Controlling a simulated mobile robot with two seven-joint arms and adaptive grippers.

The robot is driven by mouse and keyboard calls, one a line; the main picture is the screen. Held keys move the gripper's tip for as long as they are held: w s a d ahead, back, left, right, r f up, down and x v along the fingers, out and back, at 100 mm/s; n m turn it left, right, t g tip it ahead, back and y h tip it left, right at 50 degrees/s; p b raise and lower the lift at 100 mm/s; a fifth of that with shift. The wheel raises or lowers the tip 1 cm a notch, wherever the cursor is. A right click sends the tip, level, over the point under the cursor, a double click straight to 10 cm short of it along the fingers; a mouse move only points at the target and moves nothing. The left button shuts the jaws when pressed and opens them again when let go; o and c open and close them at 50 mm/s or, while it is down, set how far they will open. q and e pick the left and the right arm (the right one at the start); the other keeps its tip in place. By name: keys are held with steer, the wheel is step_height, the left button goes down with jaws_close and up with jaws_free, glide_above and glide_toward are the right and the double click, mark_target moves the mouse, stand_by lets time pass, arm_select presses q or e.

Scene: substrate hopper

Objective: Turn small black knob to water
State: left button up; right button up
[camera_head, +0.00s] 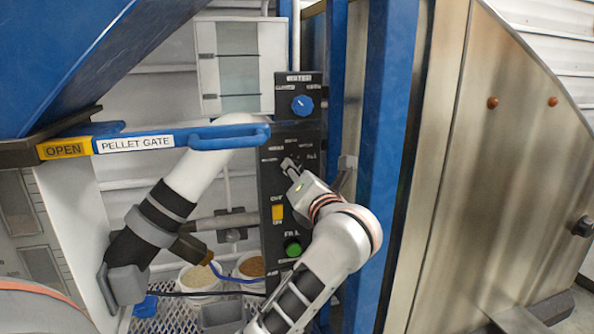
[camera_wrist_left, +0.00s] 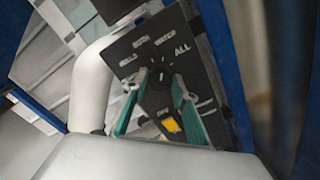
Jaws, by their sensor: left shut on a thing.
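The black control panel (camera_head: 273,215) stands upright in the middle of the head view. My left gripper (camera_head: 291,166) reaches the panel's upper part, below a blue knob, and hides most of the small knob there. In the left wrist view, the small black knob (camera_wrist_left: 159,78) sits between the teal finger pads of my left gripper (camera_wrist_left: 158,92), which is shut on it. Labels around it include BOTH, WATER (camera_wrist_left: 163,32) and ALL. A white mark on the knob points up in that view, roughly toward WATER. My right gripper is out of view.
A blue knob (camera_head: 302,105) sits above. A yellow switch (camera_head: 278,212) and green button (camera_head: 293,248) sit below. The blue PELLET GATE handle (camera_head: 228,135) juts out at left. A blue post (camera_head: 388,170) stands close on the right. White buckets (camera_head: 200,278) stand low behind.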

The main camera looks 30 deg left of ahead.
arm_select(q)
steer(key=o, duration=1.1)
steer(key=shift+v, duration=3.8)
